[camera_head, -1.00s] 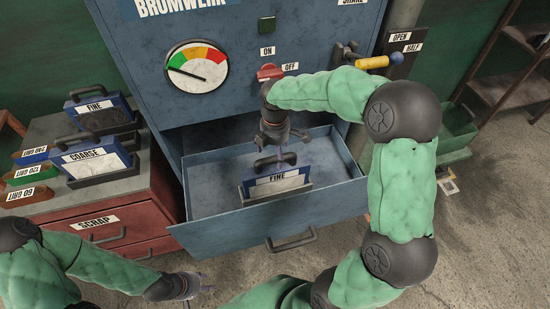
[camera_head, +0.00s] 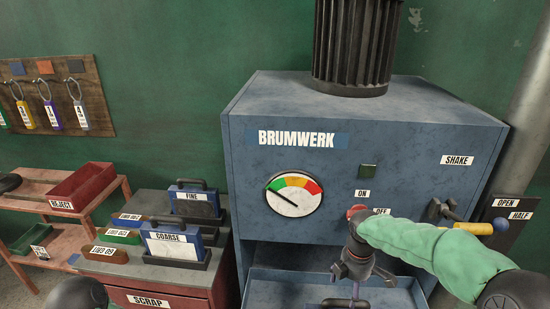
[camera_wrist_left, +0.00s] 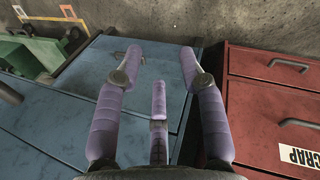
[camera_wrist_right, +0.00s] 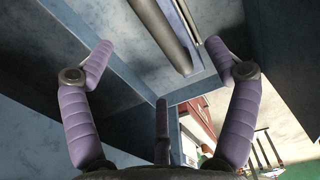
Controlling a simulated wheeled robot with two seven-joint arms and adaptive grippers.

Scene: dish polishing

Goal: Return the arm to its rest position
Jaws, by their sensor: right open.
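My right gripper (camera_head: 350,299) points down over the open blue drawer (camera_head: 285,290) of the BRUMWERK machine (camera_head: 290,185). In the right wrist view my right gripper (camera_wrist_right: 155,55) is open, with a grey bar (camera_wrist_right: 160,32) showing between its spread fingers, apart from them. A dark handle (camera_head: 344,303) shows just below the gripper in the head view; its lower part is cut off. In the left wrist view my left gripper (camera_wrist_left: 160,65) is open and empty above blue metal panels (camera_wrist_left: 110,95), beside the red SCRAP cabinet (camera_wrist_left: 275,110). The left gripper is outside the head view.
A red REJECT tray (camera_head: 82,190) sits further left. The yellow-handled lever (camera_head: 474,228) and the OPEN/HALF plate (camera_head: 515,215) stand close to my right arm.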

